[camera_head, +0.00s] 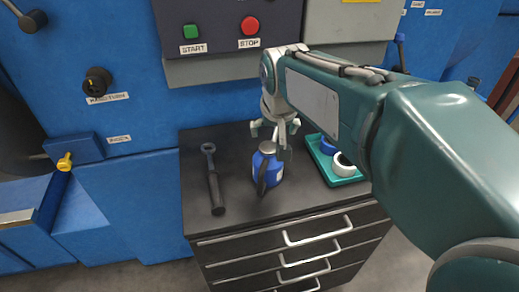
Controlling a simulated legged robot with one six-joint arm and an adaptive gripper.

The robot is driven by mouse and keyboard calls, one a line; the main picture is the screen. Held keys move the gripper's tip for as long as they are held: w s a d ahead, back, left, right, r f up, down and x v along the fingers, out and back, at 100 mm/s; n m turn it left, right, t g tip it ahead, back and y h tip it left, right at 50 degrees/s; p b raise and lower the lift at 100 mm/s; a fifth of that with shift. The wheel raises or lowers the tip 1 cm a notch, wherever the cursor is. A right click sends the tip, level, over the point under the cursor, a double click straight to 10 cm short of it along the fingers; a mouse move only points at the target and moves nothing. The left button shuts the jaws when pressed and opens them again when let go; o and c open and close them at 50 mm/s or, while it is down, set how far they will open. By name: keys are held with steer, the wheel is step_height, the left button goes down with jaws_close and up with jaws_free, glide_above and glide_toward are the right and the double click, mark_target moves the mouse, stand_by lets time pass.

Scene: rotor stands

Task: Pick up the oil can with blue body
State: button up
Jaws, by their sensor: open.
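The oil can (271,168) has a blue body, a grey cap and a dark handle on its near side. It stands upright on the dark top of a drawer cabinet (228,225). My gripper (275,138) is open, with its fingers pointing down at or just above the can's cap. From this view I cannot tell whether the fingers touch the can. The can's far side is hidden.
A wrench-like tool with a dark handle (215,190) lies left of the can. A teal tray (345,181) with blue and white rolls is on the right. A blue machine (120,50) with START and STOP buttons stands behind. The top's front edge is clear.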

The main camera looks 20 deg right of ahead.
mark_target(267, 148)
steer(key=x, duration=0.3)
steer(key=shift+d, duration=0.25)
steer(key=shift+w+a+f, duration=0.15)
steer(key=shift+a+f, duration=0.25)
steer(key=shift+f, duration=0.15)
steer(key=shift+w+a+f, duration=0.2)
steer(key=shift+a+f, duration=0.25)
steer(key=shift+f, duration=0.1)
steer(key=x, duration=0.3)
steer(key=shift+w+d+f, duration=0.1)
steer(key=shift+d, duration=0.1)
steer(key=shift+d+f, duration=0.1)
steer(key=shift+d, duration=0.45)
steer(key=c, duration=0.5)
steer(key=shift+a, duration=0.55)
steer(key=c, duration=0.8)
